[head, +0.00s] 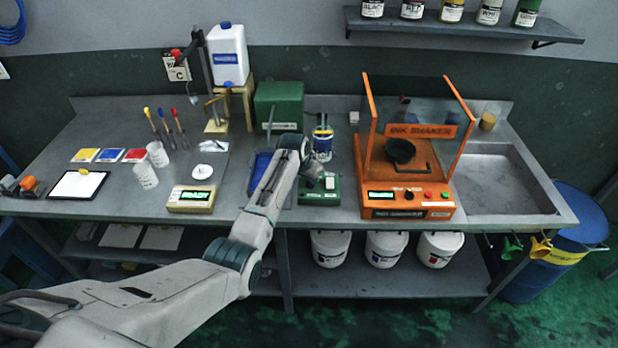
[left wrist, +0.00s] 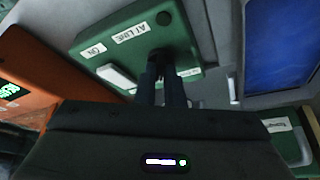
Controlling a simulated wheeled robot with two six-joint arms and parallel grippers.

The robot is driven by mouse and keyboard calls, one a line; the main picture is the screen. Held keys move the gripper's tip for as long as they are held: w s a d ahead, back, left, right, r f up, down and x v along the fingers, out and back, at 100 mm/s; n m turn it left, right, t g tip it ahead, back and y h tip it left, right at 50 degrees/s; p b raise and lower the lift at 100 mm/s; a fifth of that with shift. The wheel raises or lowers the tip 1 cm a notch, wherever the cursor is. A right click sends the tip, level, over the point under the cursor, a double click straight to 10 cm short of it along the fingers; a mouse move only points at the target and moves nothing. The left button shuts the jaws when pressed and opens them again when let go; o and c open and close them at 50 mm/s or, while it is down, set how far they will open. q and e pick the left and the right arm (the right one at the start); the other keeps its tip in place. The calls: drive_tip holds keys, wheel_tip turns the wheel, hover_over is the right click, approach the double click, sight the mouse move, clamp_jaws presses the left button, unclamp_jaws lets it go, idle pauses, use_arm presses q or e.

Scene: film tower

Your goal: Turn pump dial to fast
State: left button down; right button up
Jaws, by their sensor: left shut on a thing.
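A small green control box (head: 322,198) stands on the bench, just in front of a can. The end of my left arm reaches down to it, and my left gripper (head: 325,181) is at its top. In the left wrist view, the green box (left wrist: 196,40) carries white labels and a pale switch (left wrist: 116,76). My left gripper's dark fingers (left wrist: 166,78) are shut on a dark dial (left wrist: 161,54) on its face. The fingers cover part of the dial, so its pointer and setting cannot be read. No "fast" mark is legible. My right gripper is not in view.
An orange shaker (head: 410,212) with clear panels stands close to the right of the green box. A blue tray (head: 258,172) lies to the left, partly behind my arm. A scale (head: 191,198) stands farther left. A sink (head: 495,185) is at the right end.

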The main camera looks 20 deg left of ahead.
use_arm(q)
drive_tip(key=shift+r, duration=0.15)
drive_tip(key=c, duration=1.5)
unclamp_jaws()
drive_tip(key=shift+c, duration=0.2)
drive_tip(key=b+v, duration=0.2)
drive_tip(key=v, duration=0.8)
drive_tip(key=shift+s+r+b, duration=0.2)
drive_tip(key=shift+r+b, duration=0.1)
drive_tip(key=shift+b, duration=0.1)
